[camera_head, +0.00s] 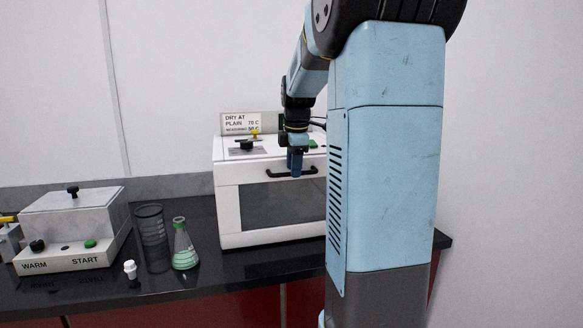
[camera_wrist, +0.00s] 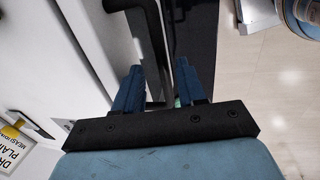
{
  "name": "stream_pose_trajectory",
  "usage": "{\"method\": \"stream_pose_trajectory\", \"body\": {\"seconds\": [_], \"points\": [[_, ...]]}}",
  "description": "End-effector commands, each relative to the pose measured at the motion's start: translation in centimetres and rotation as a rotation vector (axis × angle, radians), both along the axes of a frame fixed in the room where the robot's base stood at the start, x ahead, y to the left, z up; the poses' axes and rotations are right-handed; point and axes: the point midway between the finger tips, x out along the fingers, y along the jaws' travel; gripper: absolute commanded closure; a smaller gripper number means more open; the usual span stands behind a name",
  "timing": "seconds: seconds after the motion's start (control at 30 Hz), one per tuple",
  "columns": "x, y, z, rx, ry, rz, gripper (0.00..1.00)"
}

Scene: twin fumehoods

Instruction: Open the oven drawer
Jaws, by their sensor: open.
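The oven (camera_head: 228,205) is a white box with a dark front window, standing on the black counter. Its black bar handle (camera_head: 309,171) runs across the front above the window, and the front looks closed. My gripper (camera_head: 295,172) points down at the handle, in front of the left part of the bar. In the wrist view my gripper (camera_wrist: 158,88) has its two blue fingers apart, with nothing clamped. The handle (camera_wrist: 154,38) runs toward the gap between the fingers there; I cannot tell whether they touch it. My arm hides the oven's right side.
Left of the oven stand a flask with green liquid (camera_head: 184,250), a dark mesh-like cylinder (camera_head: 152,238), a small white bottle (camera_head: 130,269) and a grey-white device marked WARM and START (camera_head: 68,252). A label sign (camera_head: 241,122) stands at the oven's top. The counter front is clear.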

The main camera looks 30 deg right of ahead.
Motion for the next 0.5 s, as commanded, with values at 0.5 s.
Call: {"method": "stream_pose_trajectory", "body": {"seconds": [0.5], "points": [[0.05, -0.12, -0.50, 0.000, 0.000, -0.002, 0.72]]}}
